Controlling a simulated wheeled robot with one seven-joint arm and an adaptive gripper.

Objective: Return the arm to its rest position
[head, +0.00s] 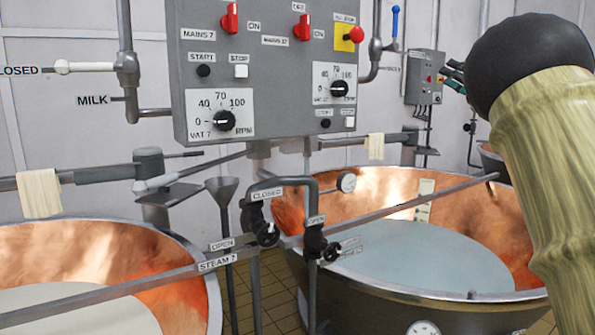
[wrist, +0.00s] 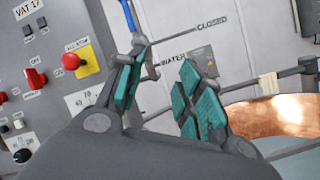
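My arm (head: 545,150) rises along the right side of the head view, a pale green-yellow link with a black rounded joint on top. My gripper (head: 455,76) pokes out to the left of that joint, its teal finger pads partly hidden behind it. In the wrist view my gripper (wrist: 158,92) has its two teal-padded fingers spread apart, with only wall and pipe behind the gap. It holds nothing. In the head view its pads overlap a distant grey control box in the picture; whether they touch anything there cannot be told.
A grey control panel (head: 265,70) with red switches and dials hangs above two copper vats (head: 165,285) (head: 385,190). Valve pipes (head: 285,183) stand between them. In the wrist view, a panel (wrist: 45,60) is left and a blue lever (wrist: 127,15) is near the fingers.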

